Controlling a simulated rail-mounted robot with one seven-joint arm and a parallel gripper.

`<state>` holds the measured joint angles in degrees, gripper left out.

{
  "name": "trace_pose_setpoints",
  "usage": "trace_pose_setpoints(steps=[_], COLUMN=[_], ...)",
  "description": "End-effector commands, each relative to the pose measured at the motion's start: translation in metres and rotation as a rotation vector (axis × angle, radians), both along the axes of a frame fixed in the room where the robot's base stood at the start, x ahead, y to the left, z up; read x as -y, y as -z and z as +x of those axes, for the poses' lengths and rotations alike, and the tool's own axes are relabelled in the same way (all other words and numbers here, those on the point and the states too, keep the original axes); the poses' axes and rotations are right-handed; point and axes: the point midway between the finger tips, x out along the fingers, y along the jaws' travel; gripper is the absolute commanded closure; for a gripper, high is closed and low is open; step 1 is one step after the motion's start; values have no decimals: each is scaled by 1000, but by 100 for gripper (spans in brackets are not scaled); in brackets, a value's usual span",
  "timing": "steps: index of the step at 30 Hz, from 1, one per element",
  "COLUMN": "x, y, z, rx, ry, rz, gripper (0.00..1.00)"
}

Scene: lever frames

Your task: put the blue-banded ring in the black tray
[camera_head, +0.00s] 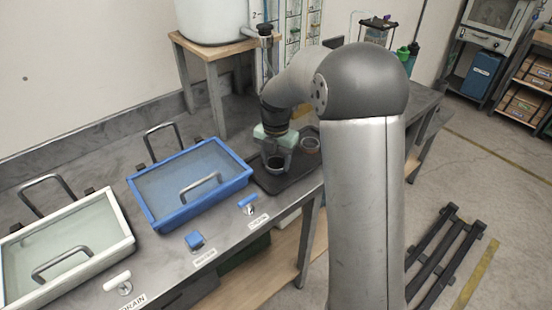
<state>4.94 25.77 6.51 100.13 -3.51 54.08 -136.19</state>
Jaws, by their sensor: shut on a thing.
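The black tray (273,185) lies on the metal bench right of the blue-framed lid. My gripper (276,161) points down over the tray. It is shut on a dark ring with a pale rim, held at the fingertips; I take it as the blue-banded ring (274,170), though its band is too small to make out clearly. I cannot tell whether the ring touches the tray floor. A second ring, reddish-brown (310,146), sits at the tray's far right part, just right of my gripper. Part of the tray is hidden behind my gripper and arm.
A blue-framed lid with handles (158,212) and a white-framed one (122,212) lie left along the bench. Blue levers (248,203) and a white lever (117,282) stand at the front edge. A wooden stand (198,47) holds a white tank (212,20) behind.

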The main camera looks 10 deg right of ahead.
Motion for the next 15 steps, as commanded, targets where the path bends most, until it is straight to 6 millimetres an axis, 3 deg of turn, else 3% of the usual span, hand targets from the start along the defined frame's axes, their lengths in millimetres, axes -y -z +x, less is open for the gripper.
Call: trace_pose_setpoints(steps=[7, 8, 9, 10, 15], x=[0, 0, 0, 0, 0], y=[4, 3, 3, 3, 3], z=[0, 0, 0, 0, 0], rx=[0, 0, 0, 0, 0], ry=[0, 0, 0, 0, 0], rz=[0, 0, 0, 0, 0], gripper=[75, 45, 34, 28, 28])
